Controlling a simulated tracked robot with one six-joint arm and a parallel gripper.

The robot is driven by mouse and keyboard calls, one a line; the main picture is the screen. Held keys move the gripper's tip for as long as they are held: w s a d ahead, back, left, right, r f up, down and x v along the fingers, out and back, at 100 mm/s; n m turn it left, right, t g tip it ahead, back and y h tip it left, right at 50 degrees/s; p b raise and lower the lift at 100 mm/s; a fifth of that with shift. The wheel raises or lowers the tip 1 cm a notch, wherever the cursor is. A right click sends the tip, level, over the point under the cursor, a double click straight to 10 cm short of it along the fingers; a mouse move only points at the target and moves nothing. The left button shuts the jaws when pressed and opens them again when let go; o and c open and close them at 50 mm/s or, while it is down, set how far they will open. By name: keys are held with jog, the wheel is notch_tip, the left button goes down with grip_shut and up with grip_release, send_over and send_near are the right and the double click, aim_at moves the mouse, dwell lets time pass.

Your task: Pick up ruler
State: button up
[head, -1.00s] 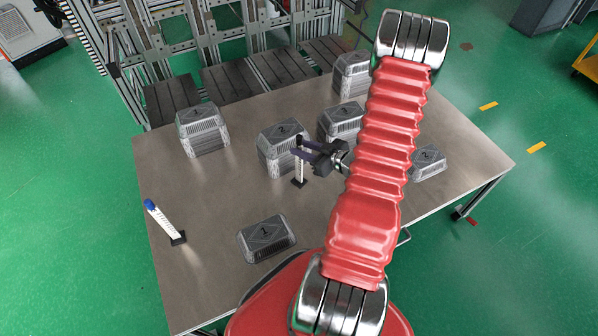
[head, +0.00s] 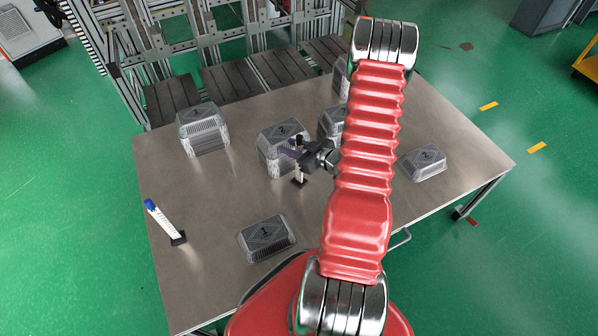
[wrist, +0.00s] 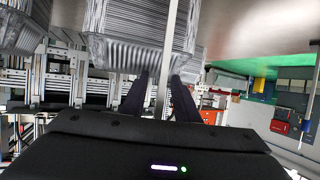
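A white upright ruler-like strip (head: 299,173) with a black top and a black foot stands near the middle of the table. My gripper (head: 290,151) reaches it from the right, with its fingers near the upper part. In the wrist view the strip (wrist: 167,70) runs between the two dark fingers of my gripper (wrist: 160,76). A thin gap shows beside the left finger, so the fingers look open around it. A second white strip (head: 162,219) with a blue top and black foot leans at the table's left side.
Stacked foil trays (head: 279,153) stand close behind the strip, with another stack (head: 203,132) at the back left. Single trays lie at the front (head: 266,238) and the right (head: 423,163). The table's (head: 215,190) left middle is clear.

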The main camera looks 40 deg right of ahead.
dwell(0.3)
grip_shut()
dwell(1.3)
